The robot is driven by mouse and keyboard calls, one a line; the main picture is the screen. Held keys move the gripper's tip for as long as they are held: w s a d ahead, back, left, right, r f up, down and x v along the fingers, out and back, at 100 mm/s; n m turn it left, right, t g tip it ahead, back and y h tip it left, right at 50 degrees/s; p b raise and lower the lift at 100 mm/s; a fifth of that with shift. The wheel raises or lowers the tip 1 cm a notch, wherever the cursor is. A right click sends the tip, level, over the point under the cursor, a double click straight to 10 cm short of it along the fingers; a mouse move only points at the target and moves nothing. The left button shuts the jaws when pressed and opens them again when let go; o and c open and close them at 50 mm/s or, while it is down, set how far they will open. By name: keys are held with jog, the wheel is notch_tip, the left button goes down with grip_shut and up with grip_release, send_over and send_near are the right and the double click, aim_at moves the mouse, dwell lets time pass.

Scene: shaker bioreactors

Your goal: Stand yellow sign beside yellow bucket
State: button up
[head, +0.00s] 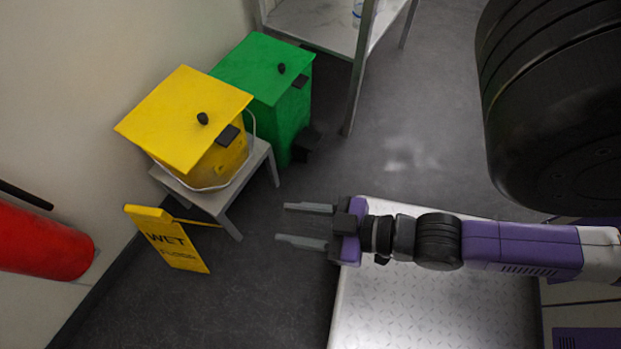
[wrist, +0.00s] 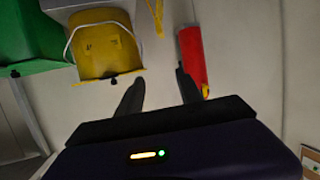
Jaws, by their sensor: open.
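The yellow wet-floor sign (head: 172,242) stands on the dark floor in the head view, lettered face showing, just in front of the small grey stool. The yellow bucket (head: 185,120) with a flat yellow lid sits on that stool, behind the sign. The bucket also shows in the wrist view (wrist: 105,48), and a thin yellow strip right of it (wrist: 156,15) may be part of the sign. My gripper (head: 307,226) is open and empty, to the right of the sign and apart from it. Its fingers point left in the head view.
A green bin (head: 283,95) stands behind the bucket. A red cylinder (head: 42,243), perhaps an extinguisher, is at the left wall; it shows in the wrist view (wrist: 193,58). A shelf (head: 318,25) stands at the back. Dark floor between sign and gripper is clear.

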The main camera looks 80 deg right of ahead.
jog(key=s+r, duration=0.3)
jog(key=r, duration=0.3)
jog(key=shift+s+a, duration=0.15)
jog(key=shift+a, duration=0.15)
jog(key=shift+r, duration=0.15)
notch_tip(320, 180, up, 28)
jog(key=p, duration=2.9)
jog(key=shift+r, duration=0.25)
